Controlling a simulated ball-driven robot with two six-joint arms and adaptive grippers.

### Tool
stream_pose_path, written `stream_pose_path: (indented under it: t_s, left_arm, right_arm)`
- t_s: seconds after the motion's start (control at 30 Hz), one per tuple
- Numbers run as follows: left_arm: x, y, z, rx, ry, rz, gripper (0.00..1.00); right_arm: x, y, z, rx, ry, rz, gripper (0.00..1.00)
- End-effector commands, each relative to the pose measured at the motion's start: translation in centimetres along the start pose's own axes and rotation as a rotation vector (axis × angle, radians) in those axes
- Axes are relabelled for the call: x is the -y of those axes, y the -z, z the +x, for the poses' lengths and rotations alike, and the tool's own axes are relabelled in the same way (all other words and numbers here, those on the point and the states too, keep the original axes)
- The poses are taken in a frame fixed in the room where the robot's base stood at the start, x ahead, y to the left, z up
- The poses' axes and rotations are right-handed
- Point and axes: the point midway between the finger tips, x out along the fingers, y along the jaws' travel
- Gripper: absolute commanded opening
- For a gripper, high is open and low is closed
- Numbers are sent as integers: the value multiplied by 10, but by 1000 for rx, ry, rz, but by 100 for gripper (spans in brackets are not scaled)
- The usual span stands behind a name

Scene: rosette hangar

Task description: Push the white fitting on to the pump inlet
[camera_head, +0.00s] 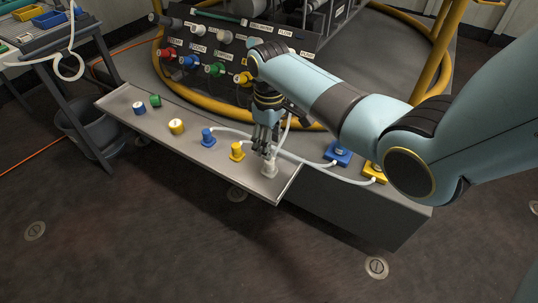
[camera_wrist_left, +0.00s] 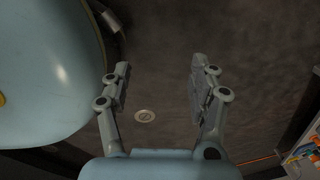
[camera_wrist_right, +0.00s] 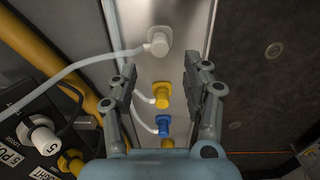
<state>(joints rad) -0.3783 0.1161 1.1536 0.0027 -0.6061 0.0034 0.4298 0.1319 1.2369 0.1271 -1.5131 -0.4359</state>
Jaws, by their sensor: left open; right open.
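The white fitting (camera_head: 268,169) stands on the grey ledge (camera_head: 225,168) near its right end, with a pale hose attached. My right gripper (camera_head: 265,148) is just above it, pointing down, fingers apart and empty. In the right wrist view the white fitting (camera_wrist_right: 159,44) lies beyond the tips of the open right gripper (camera_wrist_right: 160,75), not between the fingers. A white port (camera_wrist_right: 42,140) with a label starting "5 PU" is on the panel at the lower left of that view; my arm hides that area in the head view. My left gripper (camera_wrist_left: 157,78) is open and empty above bare floor.
A blue fitting (camera_head: 208,138) and a yellow fitting (camera_head: 237,151) stand on the ledge left of the white one, with hoses. Loose caps, including a yellow one (camera_head: 176,126), are farther left. The panel (camera_head: 205,40) with coloured ports stands behind. A yellow rail (camera_head: 445,50) rises at right.

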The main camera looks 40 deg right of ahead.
Motion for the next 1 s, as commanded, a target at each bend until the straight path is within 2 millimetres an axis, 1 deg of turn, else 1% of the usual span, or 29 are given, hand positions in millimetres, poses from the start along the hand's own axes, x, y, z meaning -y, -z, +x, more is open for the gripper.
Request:
stream_pose_path:
  t_s: [0.03,0.17,0.5,0.67,0.9,1.0]
  left_arm:
    - [-2,6,-1,-2,-1,1,61]
    - [-4,22,-11,-7,-3,4,61]
    - [-10,60,-45,-19,-9,9,61]
    - [-12,74,-64,-24,-11,11,61]
    - [-16,92,-96,-31,-15,15,61]
    - [-17,98,-108,-37,-17,16,61]
  right_arm:
    - [0,-1,6,2,1,0,49]
    - [0,-1,12,2,1,0,49]
    - [0,-1,28,2,1,0,49]
    - [0,-1,36,1,1,0,49]
    - [0,-1,47,3,1,0,49]
    - [1,-1,60,4,2,0,49]
